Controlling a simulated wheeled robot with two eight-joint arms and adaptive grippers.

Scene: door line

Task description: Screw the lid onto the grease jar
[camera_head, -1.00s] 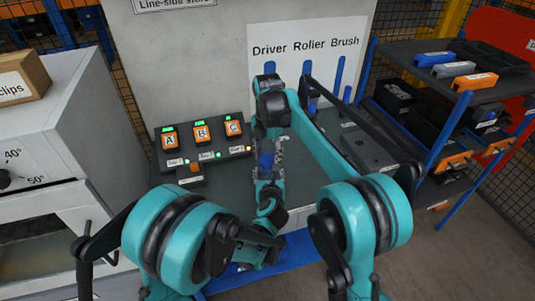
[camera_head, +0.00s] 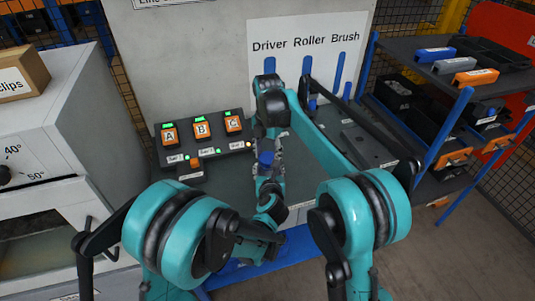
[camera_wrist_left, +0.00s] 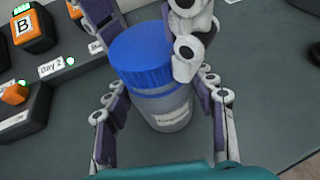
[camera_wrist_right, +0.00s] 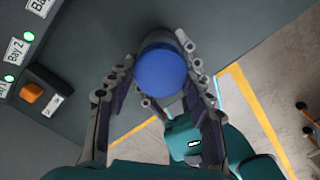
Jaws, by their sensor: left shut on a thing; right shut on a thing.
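The grease jar (camera_wrist_left: 170,108) stands upright, with a pale grey body and a white label whose text is too blurred to read. Its blue lid (camera_wrist_left: 142,52) sits on top of the jar; how tightly it is seated I cannot tell. My left gripper (camera_wrist_left: 166,98) is shut around the jar body, one finger on each side. My right gripper (camera_wrist_right: 158,75) is shut on the lid from above, and the lid also shows between its fingers in the right wrist view (camera_wrist_right: 161,68). In the head view the lid (camera_head: 266,158) is small and partly hidden by my arms.
A button panel (camera_head: 203,143) with orange A, B and C boxes stands left of the jar on the grey worktop. A tool board (camera_head: 307,60) is behind. A shelf rack (camera_head: 465,75) with bins stands at right, and a grey oven-like cabinet (camera_head: 40,140) at left.

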